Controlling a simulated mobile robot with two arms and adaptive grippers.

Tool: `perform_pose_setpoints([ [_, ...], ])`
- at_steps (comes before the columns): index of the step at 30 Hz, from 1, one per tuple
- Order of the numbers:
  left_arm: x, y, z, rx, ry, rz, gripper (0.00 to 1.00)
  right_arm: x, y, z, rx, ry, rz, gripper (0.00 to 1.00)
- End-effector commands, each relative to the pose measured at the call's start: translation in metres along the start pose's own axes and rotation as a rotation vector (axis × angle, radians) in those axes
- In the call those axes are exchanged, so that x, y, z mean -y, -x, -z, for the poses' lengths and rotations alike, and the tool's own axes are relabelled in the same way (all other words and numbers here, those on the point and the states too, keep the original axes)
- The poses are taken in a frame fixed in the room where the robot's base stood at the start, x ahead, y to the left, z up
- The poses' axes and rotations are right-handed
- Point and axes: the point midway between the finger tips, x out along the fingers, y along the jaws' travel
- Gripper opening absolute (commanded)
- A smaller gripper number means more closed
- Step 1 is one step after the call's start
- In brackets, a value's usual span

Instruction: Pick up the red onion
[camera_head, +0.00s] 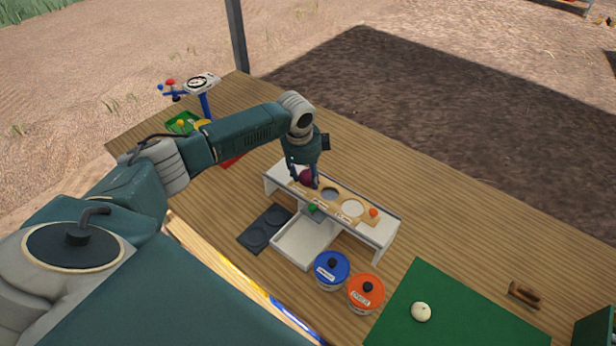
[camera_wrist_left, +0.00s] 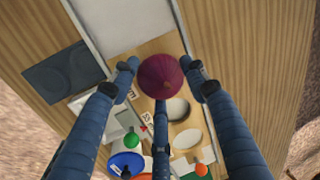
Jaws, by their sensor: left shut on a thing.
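The red onion (camera_wrist_left: 160,76) is dark purple and sits between the fingers of my left gripper (camera_wrist_left: 162,82) in the left wrist view. In the head view the red onion (camera_head: 306,177) shows between the fingertips of my left gripper (camera_head: 304,178), over the left end of the wooden board (camera_head: 341,204) on the white elevator stand (camera_head: 386,236). The left gripper is shut on it. Whether the onion touches the board cannot be told. The right gripper is not in view.
A blue-lidded pot (camera_head: 331,267) and an orange-lidded pot (camera_head: 366,290) stand in front of the stand. A dark two-ring plate (camera_head: 265,229) lies left of it. A scale (camera_head: 203,90) stands at the back left. A green mat (camera_head: 455,322) holds a white ball (camera_head: 421,311).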

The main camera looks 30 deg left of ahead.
Motion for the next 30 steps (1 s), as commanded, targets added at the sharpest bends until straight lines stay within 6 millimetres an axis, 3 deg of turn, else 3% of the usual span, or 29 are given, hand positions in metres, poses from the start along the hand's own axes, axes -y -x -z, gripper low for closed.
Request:
perform_pose_setpoints([
  [8, 0.001, 0.002, 0.001, -0.002, 0.0, 0.002, 0.16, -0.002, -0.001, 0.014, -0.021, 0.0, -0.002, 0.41],
  [14, 0.005, 0.017, 0.001, -0.003, 0.0, 0.004, 0.16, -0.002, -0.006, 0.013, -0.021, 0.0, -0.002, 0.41],
  [20, 0.015, 0.057, 0.0, -0.002, 0.0, 0.009, 0.16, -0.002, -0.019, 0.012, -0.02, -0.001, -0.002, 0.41],
  [30, 0.036, 0.151, 0.001, -0.002, 0.0, 0.007, 0.16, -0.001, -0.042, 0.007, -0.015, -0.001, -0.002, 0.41],
])
